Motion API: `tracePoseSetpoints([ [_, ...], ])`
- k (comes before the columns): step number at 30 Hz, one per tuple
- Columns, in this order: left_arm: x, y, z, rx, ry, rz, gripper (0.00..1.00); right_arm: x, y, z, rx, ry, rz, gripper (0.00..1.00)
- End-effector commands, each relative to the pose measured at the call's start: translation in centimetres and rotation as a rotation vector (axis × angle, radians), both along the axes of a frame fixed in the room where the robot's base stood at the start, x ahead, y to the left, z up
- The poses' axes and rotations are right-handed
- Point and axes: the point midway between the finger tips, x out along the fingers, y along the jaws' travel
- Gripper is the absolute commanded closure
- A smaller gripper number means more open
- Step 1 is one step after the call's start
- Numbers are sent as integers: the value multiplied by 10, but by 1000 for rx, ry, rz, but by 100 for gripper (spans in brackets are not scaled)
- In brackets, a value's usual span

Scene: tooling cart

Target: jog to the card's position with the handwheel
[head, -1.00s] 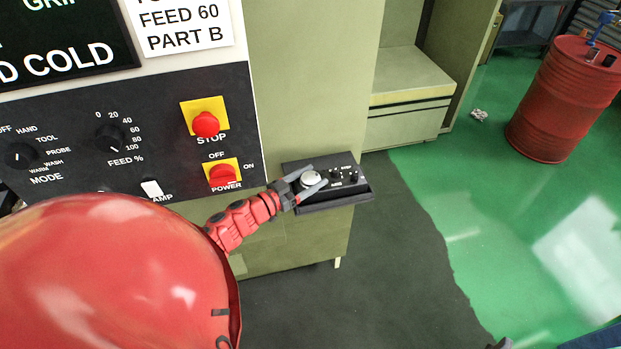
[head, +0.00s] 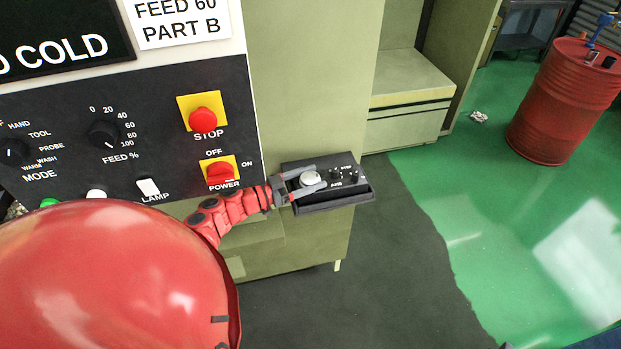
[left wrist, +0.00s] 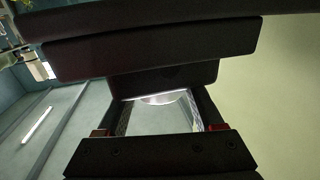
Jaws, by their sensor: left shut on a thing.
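The handwheel (head: 310,179) is a pale round knob on the left part of a small black pendant box (head: 340,203) at the right of the machine panel. My left gripper (head: 312,182) is shut on the handwheel, with one finger on each side. In the left wrist view the two fingers (left wrist: 162,118) flank the pale handwheel edge (left wrist: 160,98) under dark ledges. The card (head: 180,18) at the top reads FEED 60, PART B; its upper part is cut off. My right gripper is not seen.
Small axis and step knobs (head: 340,174) sit beside the handwheel. The panel (head: 60,140) holds the red STOP (head: 203,120) and POWER (head: 220,174) controls, feed and mode dials. A red barrel (head: 560,100) stands on the green floor at far right.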

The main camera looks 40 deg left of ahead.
Motion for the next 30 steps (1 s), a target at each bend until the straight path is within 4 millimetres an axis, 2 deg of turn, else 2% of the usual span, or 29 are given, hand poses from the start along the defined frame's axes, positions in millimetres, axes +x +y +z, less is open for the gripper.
tracePoseSetpoints([
  [1, -1, -2, -5, 1, 8, -6, 87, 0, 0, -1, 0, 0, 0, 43],
  [6, -1, -3, -5, 1, 8, -6, 87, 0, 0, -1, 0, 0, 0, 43],
  [7, -1, -3, -5, 2, 9, -6, 28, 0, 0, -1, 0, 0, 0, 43],
  [11, -1, -2, -4, 2, 7, -5, 4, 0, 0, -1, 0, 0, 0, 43],
  [12, -1, -2, -4, 1, 6, -5, 1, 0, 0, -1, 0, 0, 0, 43],
  [23, -5, 3, -2, 1, 3, 0, 1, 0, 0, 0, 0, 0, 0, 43],
  [26, -18, 11, -2, 1, 4, 2, 1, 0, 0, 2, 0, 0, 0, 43],
  [30, -46, 27, -1, 1, 3, 2, 1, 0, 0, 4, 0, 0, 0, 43],
])
